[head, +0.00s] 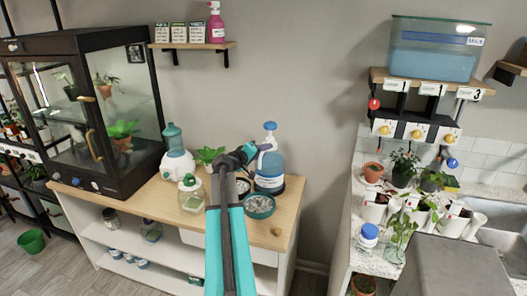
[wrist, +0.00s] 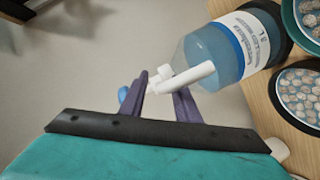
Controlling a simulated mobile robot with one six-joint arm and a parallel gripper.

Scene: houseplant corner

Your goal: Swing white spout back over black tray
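The clear bottle of blue liquid (head: 270,168), with a blue cap, stands upright at the back right of the wooden counter; it also shows in the wrist view (wrist: 225,50). Its white spout (wrist: 190,77) lies across my gripper's purple fingers in the wrist view. My gripper (head: 257,149) is at the bottle's neck; its fingers are apart in the wrist view (wrist: 162,92), near the spout. I cannot tell whether they touch it. The black tray (wrist: 275,92) with pebbles sits beside the bottle; the spout is not over it. My arm partly hides that tray in the head view.
A teal-rimmed pebble tray (head: 260,206) stands in front of the bottle. A jar (head: 191,194), a white-and-teal dispenser (head: 177,162) and a plant (head: 209,154) stand left of my arm. A glass cabinet (head: 95,110) occupies the counter's left end.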

